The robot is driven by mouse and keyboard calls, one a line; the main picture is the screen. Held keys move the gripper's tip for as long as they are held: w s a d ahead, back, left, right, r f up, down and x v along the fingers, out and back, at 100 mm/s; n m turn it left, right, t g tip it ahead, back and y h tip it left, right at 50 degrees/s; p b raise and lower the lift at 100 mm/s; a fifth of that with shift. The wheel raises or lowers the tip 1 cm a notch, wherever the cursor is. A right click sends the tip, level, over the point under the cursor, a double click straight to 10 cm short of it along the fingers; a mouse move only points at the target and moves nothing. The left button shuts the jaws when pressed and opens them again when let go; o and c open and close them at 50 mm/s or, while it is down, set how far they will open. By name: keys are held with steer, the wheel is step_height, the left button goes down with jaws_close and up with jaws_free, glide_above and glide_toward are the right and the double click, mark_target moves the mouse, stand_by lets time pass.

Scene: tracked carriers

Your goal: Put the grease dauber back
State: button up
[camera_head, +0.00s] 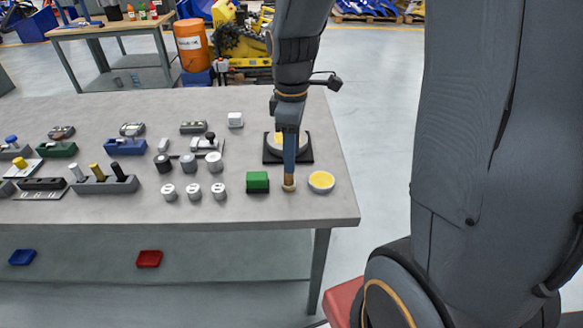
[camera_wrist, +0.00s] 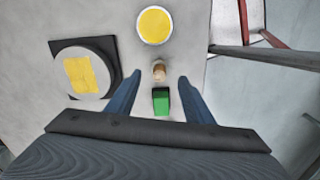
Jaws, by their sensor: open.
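The grease dauber (camera_head: 289,184) appears as a small tan and brown upright piece, between a green block (camera_head: 257,181) and a round dish of yellow grease (camera_head: 321,181). My gripper (camera_head: 289,172) points down just above it, hiding its upper part. In the wrist view the dauber (camera_wrist: 159,71) lies between the two open fingertips (camera_wrist: 160,77), with a gap on each side. The green block (camera_wrist: 161,100) also shows between the fingers, nearer the palm, and the dish (camera_wrist: 155,25) lies beyond them.
A pale disc with a yellow patch on a black square base (camera_head: 272,159) stands behind my gripper. Several small metal parts and holders fill the left of the grey table (camera_head: 300,210). The table's right edge is near the dish; the front strip is clear.

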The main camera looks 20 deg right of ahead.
step_height(320, 180, up, 4)
steer(key=shift+f, duration=0.1)
steer(key=s+f+m+t, duration=0.1)
steer(key=s+f+m, duration=0.4)
steer(key=s+m, duration=0.4)
steer(key=shift+a+f+m, duration=0.3)
steer(key=shift+m, duration=1.3)
